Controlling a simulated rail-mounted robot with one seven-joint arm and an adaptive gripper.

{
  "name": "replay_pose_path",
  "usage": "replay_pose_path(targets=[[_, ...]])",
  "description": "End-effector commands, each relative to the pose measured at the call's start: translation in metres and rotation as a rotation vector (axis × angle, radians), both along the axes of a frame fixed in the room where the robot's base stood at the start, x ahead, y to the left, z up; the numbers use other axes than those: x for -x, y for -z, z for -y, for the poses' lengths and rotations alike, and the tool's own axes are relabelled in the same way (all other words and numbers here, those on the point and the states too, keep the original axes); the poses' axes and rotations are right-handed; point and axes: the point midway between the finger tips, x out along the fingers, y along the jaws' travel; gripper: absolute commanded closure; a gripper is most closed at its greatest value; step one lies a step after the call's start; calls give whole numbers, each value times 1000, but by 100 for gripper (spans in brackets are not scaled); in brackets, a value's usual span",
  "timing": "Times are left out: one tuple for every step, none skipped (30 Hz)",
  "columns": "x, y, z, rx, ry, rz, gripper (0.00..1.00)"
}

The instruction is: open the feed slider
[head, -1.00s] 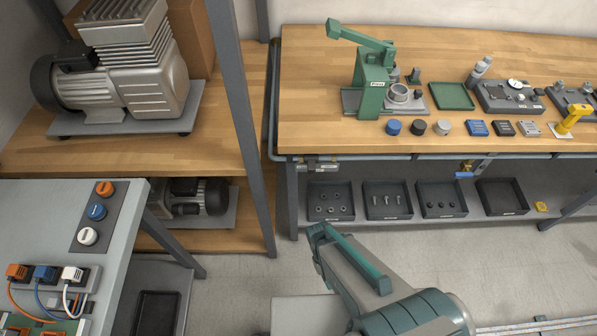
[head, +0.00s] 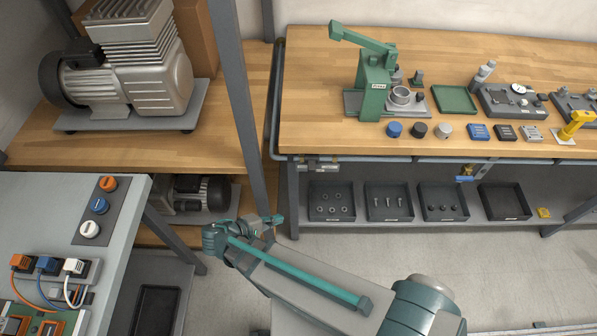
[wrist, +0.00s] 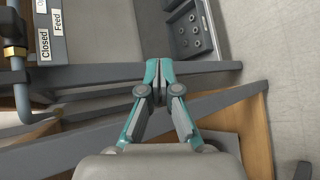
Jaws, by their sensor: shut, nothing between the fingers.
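The feed slider (head: 318,163) is a small grey fitting under the left front edge of the wooden bench in the head view. In the wrist view its label plates, "Feed" (wrist: 57,21) and "Closed" (wrist: 44,43), show at the upper left, with a third label partly cut off; the sliding part is not clear there. My gripper (wrist: 158,64) is shut and empty, apart from the labels and to their right in the wrist view. In the head view my gripper (head: 277,219) is small, below and left of the slider.
A grey pipe (wrist: 22,103) with a brass fitting runs beside the labels. A rack post (head: 245,110) stands left of the bench (head: 340,70). Dark trays (head: 331,201) sit on the shelf below. A blue-handled valve (head: 465,177) hangs farther right. Floor in front is open.

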Motion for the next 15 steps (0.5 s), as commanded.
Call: replay_pose_path(targets=[[-6,-21,-19,29,-34,82,100],[-10,-33,-26,46,-48,132,100],[-14,-49,-34,69,-61,198,100],[-16,-60,-39,85,-66,246,100],[-19,-71,-42,100,-69,292,100],[-23,-83,-44,119,-66,349,100],[-26,-92,-44,132,-63,387,100],[-28,-99,-44,146,-59,425,100],[-29,-108,-43,162,-56,469,100],[-30,-113,-43,172,-53,498,100],[-30,-118,-42,181,-51,524,100],[-30,-123,-42,190,-46,556,100],[-30,-127,-41,195,-44,577,100],[-29,-130,-41,198,-40,595,100],[-29,-134,-40,201,-32,616,100]])
